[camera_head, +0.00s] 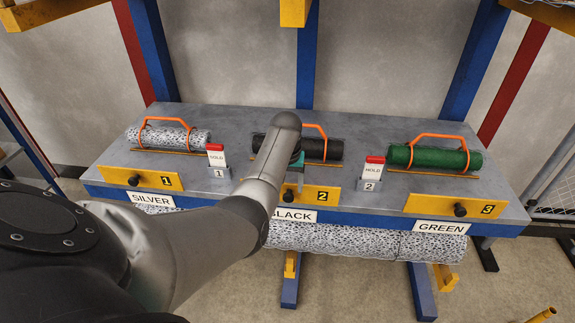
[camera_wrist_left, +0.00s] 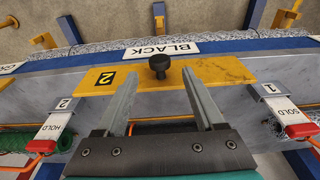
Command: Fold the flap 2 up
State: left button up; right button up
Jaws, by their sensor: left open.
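Flap 2 is a yellow plate (camera_head: 322,197) marked "2" at the middle of the bench's front edge, above the BLACK label. It lies down along the edge, partly hidden by my left arm in the head view. In the left wrist view, flap 2 (camera_wrist_left: 215,72) shows with its black knob (camera_wrist_left: 159,64) near the middle. My left gripper (camera_wrist_left: 160,82) is open and empty. Its two fingers point toward the flap, one on either side of the knob in that picture; contact cannot be told. In the head view the left gripper (camera_head: 298,180) is over the flap, mostly hidden. My right gripper is not in view.
Yellow flap 1 (camera_head: 140,179) and flap 3 (camera_head: 455,206) lie on either side. Silver, black (camera_head: 325,149) and green (camera_head: 434,157) rolls with orange handles lie behind. A mesh roll hangs below the front edge.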

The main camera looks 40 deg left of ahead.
pick_arm(q)
jog(key=r, duration=0.3)
jog(key=s+r+p, duration=0.1)
jog(key=r, duration=0.1)
jog(key=shift+d+r, duration=0.3)
jog(key=shift+w, duration=0.1)
jog(key=s+d+f+m+b, duration=0.2)
jog(key=s+f, duration=0.3)
jog(key=f, duration=0.6)
jog(key=s+d+f+m+y+b, duration=0.1)
jog(key=s+d+f+b, duration=0.3)
jog(key=f, duration=0.7)
jog(key=s+d+f+m+b, duration=0.1)
jog(key=s+f+m, duration=0.1)
jog(key=s+f, duration=0.65)
jog(key=s+d+f+m+b, duration=0.1)
jog(key=s+d+f+b, duration=0.1)
jog(key=s+d+f, duration=0.2)
jog(key=s+d+f+m+h+b, duration=0.1)
jog(key=s+d+f, duration=0.3)
jog(key=s+f, duration=0.5)
jog(key=s+d+f+m+h+b, duration=0.1)
jog(key=s+f, duration=0.6)
jog(key=s, duration=0.7)
jog(key=d+b, duration=0.1)
jog(key=d, duration=0.1)
jog(key=shift+d+f+m+g+b, duration=0.3)
jog(key=shift+d+f+m+b, duration=0.05)
jog(key=shift+d+m, duration=0.05)
